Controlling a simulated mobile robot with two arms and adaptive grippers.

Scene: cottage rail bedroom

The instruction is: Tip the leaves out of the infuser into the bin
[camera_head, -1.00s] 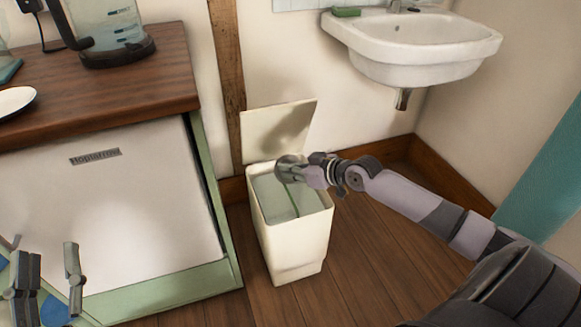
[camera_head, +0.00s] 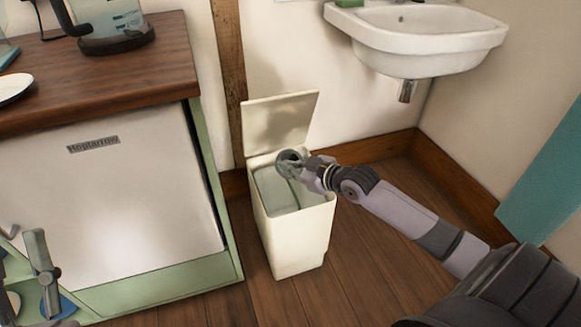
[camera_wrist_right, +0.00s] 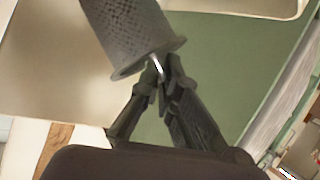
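The infuser (camera_head: 289,158) is a small grey metal cup with a round rim, over the mouth of the bin. The right wrist view shows its perforated side and flared rim (camera_wrist_right: 125,30). My right gripper (camera_head: 318,172) is shut on the infuser near its rim, at a thin bright handle; its fingers also show in the right wrist view (camera_wrist_right: 160,82). The cream bin (camera_head: 295,240) stands on the floor with its lid (camera_head: 280,120) up. I cannot make out leaves in the infuser or bin. My left gripper (camera_head: 22,268), partly cut off at lower left, looks open and empty.
A wooden counter (camera_head: 150,75) with a plate (camera_head: 14,88) and a kettle-like glass vessel (camera_head: 108,22) is left of the bin, above a white-fronted cabinet (camera_head: 120,210). A white sink (camera_head: 425,40) hangs at the back right. Floor right of the bin is clear.

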